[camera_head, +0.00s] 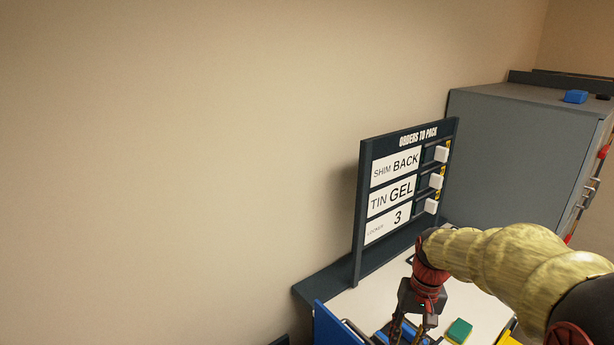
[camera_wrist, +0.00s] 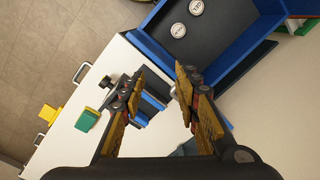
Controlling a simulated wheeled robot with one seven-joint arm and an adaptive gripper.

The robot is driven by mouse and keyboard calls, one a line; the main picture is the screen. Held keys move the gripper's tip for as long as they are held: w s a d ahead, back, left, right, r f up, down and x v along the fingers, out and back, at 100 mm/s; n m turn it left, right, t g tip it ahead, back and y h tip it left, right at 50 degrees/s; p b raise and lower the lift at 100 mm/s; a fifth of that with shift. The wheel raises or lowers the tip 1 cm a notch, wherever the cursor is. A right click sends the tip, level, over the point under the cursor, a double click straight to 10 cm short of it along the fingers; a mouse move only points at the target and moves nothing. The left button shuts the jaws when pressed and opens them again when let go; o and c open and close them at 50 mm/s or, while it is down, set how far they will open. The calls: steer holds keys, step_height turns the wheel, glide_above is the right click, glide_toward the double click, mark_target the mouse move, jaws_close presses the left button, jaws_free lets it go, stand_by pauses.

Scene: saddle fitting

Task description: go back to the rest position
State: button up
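My gripper (camera_wrist: 162,92) is open in the wrist view, with nothing visible held between its two fingers. In the head view my gripper (camera_head: 408,330) hangs over the white worktop (camera_head: 477,303), its fingertips near the bottom edge. Below it are a blue tray (camera_wrist: 222,55) with two round white-topped items (camera_wrist: 178,30) and some smaller blue parts (camera_wrist: 150,104). My arm reaches in from the right of the head view.
A board headed "Orders to pack" (camera_head: 366,210) stands at the worktop's back, reading SHIM BACK, TIN GEL, LOCKER 3. A green block (camera_head: 459,330) lies right of my gripper. A grey cabinet (camera_head: 520,150) with a blue item (camera_head: 575,97) on top stands behind.

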steer(key=s+a+r+t, duration=0.1)
steer(key=s+r+t, duration=0.1)
steer(key=s, duration=0.5)
steer(key=s+a+r+n+t+b, duration=0.1)
steer(key=s+a+r+t, duration=0.1)
steer(key=s+r, duration=0.3)
steer(key=s+a+r+t+h, duration=0.1)
steer(key=s+r+t, duration=0.1)
steer(key=s, duration=0.6)
steer(key=shift+s+a+r, duration=0.2)
steer(key=shift+s+r, duration=0.1)
steer(key=shift+r, duration=0.4)
